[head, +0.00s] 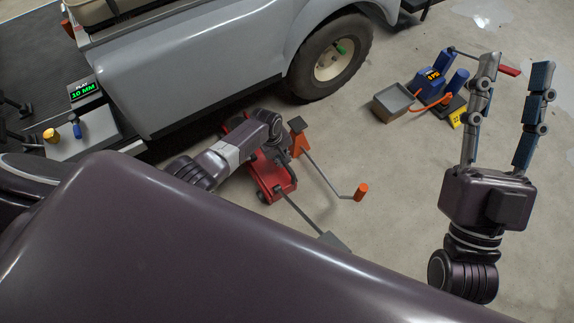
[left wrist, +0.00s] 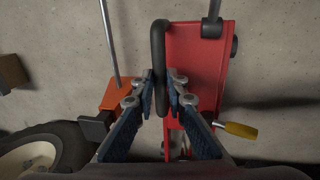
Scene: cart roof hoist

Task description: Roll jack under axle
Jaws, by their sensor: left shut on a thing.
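The red floor jack (head: 272,178) sits on the concrete beside the grey cart body (head: 195,70), short of the cart wheel (head: 332,58). In the left wrist view its red body (left wrist: 200,60) lies right of my fingers. My left gripper (left wrist: 161,80) is shut on a black bar handle (left wrist: 159,40) at the jack's side edge. In the head view my left arm hides part of the jack. The axle cannot be seen. My right gripper (head: 514,75) is open and empty, raised over the floor at right.
An orange stand (head: 297,143) with a rod and orange grip (head: 360,192) is close beside the jack. A grey tray (head: 397,101) and blue tools (head: 437,70) lie on the floor at right. A display (head: 84,90) reads "PLAY 20 MM".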

